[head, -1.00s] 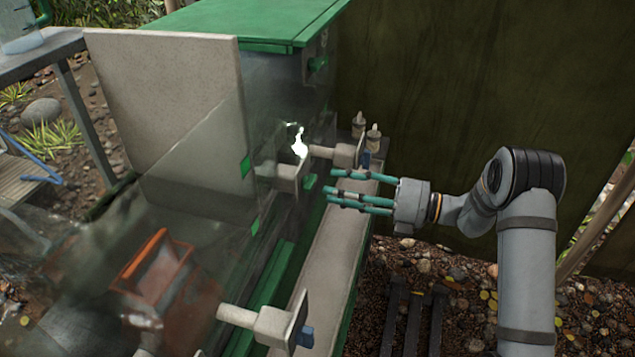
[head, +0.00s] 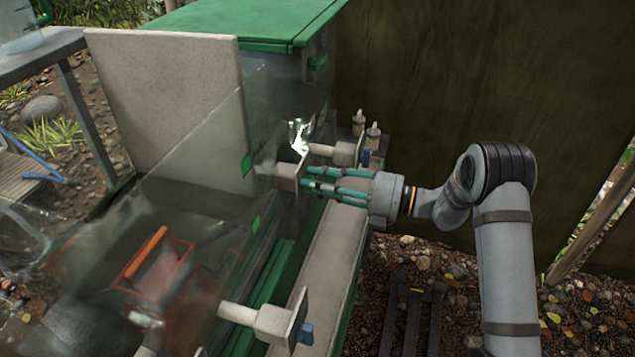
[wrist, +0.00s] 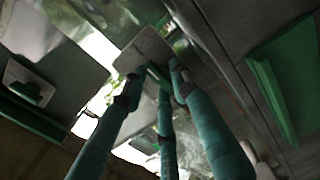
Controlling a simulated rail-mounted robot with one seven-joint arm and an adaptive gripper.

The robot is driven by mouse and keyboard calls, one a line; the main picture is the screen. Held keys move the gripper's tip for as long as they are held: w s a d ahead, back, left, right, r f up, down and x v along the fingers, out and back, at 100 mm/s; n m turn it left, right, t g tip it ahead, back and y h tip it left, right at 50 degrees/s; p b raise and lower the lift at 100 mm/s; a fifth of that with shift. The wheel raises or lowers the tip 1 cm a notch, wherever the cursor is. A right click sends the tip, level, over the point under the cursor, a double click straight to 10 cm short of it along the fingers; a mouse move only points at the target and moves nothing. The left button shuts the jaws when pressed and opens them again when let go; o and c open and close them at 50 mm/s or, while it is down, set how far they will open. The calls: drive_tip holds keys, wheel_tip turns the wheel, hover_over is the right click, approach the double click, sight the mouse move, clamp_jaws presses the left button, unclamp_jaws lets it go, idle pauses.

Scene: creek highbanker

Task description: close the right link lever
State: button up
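My gripper (head: 312,182) has three teal fingers. They point left, at the end plate of the middle beige fitting (head: 287,174), whose green handle is now hidden behind them. In the wrist view my gripper (wrist: 157,86) has its fingertips apart, just in front of a grey plate (wrist: 148,48). A small green piece (wrist: 159,76) shows between the tips; I cannot tell if they touch it. Similar fittings with blue handles stand behind (head: 345,153) and nearer the camera (head: 272,322). I cannot tell from these frames which one is the right link lever.
The green-topped machine (head: 265,28) stands to the left with a clear panel. A beige ledge (head: 325,255) runs below my gripper. Two small bottles (head: 373,136) stand behind it. A dark wall (head: 450,90) closes the back. Gravel lies to the right.

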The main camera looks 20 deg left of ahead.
drive_tip(key=shift+s+f, duration=0.1)
drive_tip(key=shift+f, duration=0.1)
drive_tip(key=c, duration=0.6)
drive_tip(key=shift+o, duration=0.2)
drive_tip(key=shift+f+n, duration=0.1)
drive_tip(key=shift+n, duration=0.3)
drive_tip(key=n+b, duration=0.1)
drive_tip(key=n, duration=0.2)
drive_tip(key=shift+f+n+b, duration=0.1)
drive_tip(key=shift+n+b, duration=0.2)
drive_tip(key=shift+b, duration=0.05)
clamp_jaws()
drive_tip(key=n+b, duration=0.5)
drive_tip(key=n, duration=0.1)
drive_tip(key=n+b, duration=0.5)
drive_tip(key=n, duration=0.2)
drive_tip(key=shift+d+r, duration=0.1)
drive_tip(key=shift+r, duration=0.1)
drive_tip(key=shift+r+n+b, duration=0.15)
drive_tip(key=shift+n+b, duration=0.15)
drive_tip(key=shift+n, duration=0.1)
